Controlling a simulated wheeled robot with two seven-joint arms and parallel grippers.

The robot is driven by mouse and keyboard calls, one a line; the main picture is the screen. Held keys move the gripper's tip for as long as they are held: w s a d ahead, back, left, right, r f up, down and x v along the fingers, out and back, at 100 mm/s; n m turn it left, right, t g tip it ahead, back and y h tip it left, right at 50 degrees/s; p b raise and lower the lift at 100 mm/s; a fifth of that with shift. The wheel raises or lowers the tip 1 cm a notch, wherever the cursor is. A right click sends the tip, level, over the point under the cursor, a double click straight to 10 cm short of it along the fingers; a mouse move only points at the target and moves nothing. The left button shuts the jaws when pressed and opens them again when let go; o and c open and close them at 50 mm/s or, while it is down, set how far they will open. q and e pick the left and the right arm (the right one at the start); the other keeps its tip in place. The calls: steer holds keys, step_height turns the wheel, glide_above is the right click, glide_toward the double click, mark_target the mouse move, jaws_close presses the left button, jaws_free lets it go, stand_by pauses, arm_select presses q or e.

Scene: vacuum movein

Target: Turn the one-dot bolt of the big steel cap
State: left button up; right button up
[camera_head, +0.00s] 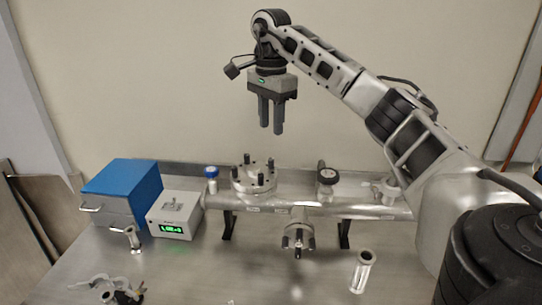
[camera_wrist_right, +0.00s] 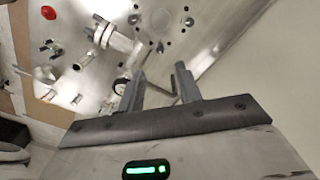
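The big steel cap (camera_head: 246,187) is a round flange on top of the steel pipe, with several dark upright bolts around its rim. The dot marks on the bolts are too small to read, so I cannot tell which one is the one-dot bolt. My right gripper (camera_head: 271,130) points down in the air above the cap, clear of the bolts. Its two fingers are apart with nothing between them; the gap also shows in the right wrist view (camera_wrist_right: 160,82). My left gripper is not in view.
A blue box (camera_head: 122,185) and a white gauge box (camera_head: 174,217) with a green display stand left of the pipe (camera_head: 335,207). A dark-knobbed valve (camera_head: 327,176) stands right of the cap.

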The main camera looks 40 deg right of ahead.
mark_target(271, 158)
step_height(271, 158, down, 10)
steer(key=shift+r+p, duration=0.25)
steer(key=shift+p, duration=0.1)
jaws_close()
